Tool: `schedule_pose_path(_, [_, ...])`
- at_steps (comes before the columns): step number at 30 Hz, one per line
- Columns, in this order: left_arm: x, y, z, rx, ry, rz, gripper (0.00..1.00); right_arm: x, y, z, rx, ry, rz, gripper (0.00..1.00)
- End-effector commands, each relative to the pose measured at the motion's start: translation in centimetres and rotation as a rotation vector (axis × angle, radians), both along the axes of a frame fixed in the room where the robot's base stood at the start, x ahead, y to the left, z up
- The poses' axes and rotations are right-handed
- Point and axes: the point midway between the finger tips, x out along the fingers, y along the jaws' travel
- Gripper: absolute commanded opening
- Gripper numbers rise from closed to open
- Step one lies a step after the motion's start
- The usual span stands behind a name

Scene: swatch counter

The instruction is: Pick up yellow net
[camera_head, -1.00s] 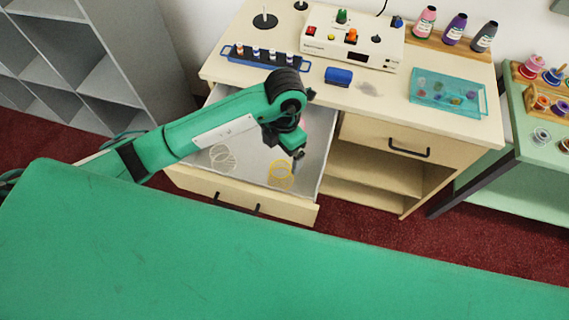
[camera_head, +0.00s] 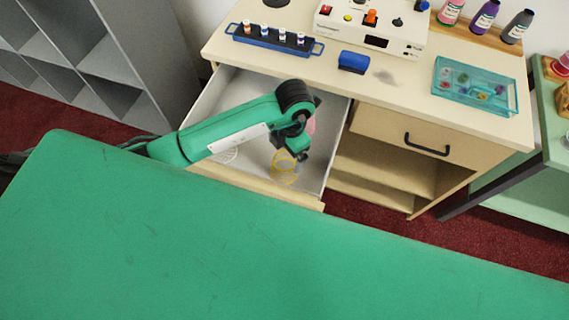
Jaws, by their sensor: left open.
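The yellow net (camera_head: 287,178) lies in the open drawer (camera_head: 232,92), near its front right part. It shows as a thin yellow mesh shape, partly hidden by my left gripper. My left gripper (camera_head: 303,157) reaches down into the drawer right at the yellow net's upper right side. It is open; whether a finger touches the net I cannot tell. My right gripper is not in view.
A pink thing (camera_head: 311,126) shows behind my gripper. The counter (camera_head: 300,62) above holds a blue rack (camera_head: 272,42), a blue block (camera_head: 353,62) and a teal tray (camera_head: 450,101).

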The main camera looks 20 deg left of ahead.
Motion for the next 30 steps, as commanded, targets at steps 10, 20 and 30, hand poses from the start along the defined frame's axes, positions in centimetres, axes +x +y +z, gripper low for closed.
schedule_pose_path(10, [-0.5, 0.1, -2.9, 0.000, 0.004, -0.001, 0.94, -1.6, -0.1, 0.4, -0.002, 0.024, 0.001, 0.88])
schedule_pose_path(20, [-0.9, 0.3, -6.9, 0.000, 0.000, 0.000, 0.94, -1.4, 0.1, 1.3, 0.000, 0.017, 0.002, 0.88])
schedule_pose_path(30, [-0.8, 0.3, -7.1, 0.000, -0.001, -0.001, 0.74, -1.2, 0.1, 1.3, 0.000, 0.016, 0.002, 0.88])
